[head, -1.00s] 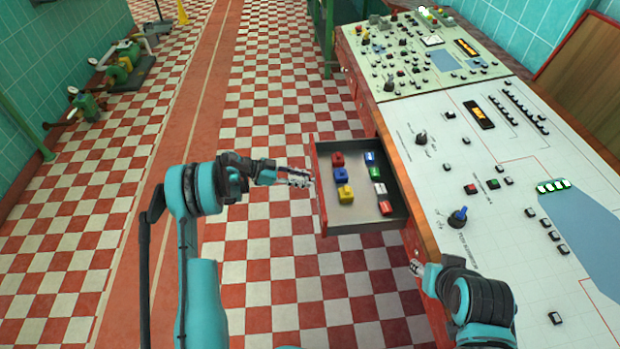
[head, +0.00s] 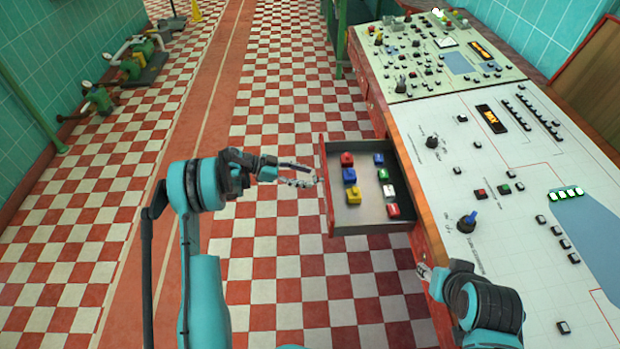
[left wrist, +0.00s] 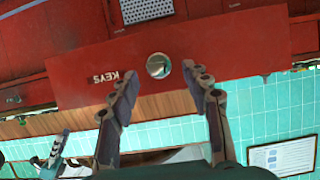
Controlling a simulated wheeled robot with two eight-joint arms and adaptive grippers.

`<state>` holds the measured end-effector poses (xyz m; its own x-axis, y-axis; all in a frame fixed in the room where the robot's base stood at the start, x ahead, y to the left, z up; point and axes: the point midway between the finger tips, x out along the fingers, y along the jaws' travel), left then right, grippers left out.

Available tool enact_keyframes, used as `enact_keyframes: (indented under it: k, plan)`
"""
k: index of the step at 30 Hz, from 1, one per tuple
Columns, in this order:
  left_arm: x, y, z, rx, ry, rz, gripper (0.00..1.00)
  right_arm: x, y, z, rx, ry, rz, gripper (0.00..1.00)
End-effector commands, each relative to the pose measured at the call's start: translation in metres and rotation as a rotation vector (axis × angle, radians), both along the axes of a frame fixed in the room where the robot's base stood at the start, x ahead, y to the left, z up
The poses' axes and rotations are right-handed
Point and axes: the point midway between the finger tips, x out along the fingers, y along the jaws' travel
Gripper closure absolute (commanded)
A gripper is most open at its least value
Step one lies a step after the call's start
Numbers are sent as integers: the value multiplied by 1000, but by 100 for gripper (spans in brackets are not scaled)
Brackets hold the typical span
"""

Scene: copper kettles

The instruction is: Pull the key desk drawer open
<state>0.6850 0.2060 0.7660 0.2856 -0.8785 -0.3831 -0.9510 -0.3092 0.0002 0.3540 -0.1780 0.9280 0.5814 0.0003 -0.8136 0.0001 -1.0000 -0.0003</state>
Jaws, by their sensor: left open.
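The key desk drawer (head: 370,229) stands pulled out from the desk's side in the head view. It holds several coloured key tags. In the left wrist view its red front (left wrist: 225,50) shows the word KEYS upside down and a round metal knob (left wrist: 158,66). My left gripper (head: 314,174) is open just outside the drawer front. In the left wrist view its fingertips (left wrist: 163,80) are spread to either side of the knob, not closed on it. My right gripper (head: 424,272) is low by the desk's front edge, and its fingers are too small and partly hidden to judge.
The control desk (head: 450,150) with switches and buttons runs along the right. The checkered floor (head: 275,110) left of the drawer is clear. Green machines (head: 140,62) stand by the left wall, and a green post (head: 340,40) rises near the desk's far end.

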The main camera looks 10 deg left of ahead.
Motion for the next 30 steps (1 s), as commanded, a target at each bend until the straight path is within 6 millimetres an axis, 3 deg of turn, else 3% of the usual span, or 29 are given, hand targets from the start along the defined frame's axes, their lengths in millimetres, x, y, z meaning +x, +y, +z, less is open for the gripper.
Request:
enact_keyframes:
  k: [6, 12, 18, 30]
  plan:
    - [-14, 45, 19, 0, 1, 4, 52, 0, 0, 0, 0, 0, 0, 60]
    - [-24, 74, 31, 1, 0, 2, 52, 0, 0, 0, 0, 0, 0, 60]
    - [-27, 83, 36, 0, 1, -1, 52, 0, 0, 0, 0, 0, 0, 60]
    - [-27, 83, 36, 0, 0, 0, 52, 0, 0, 0, 0, 0, 0, 60]
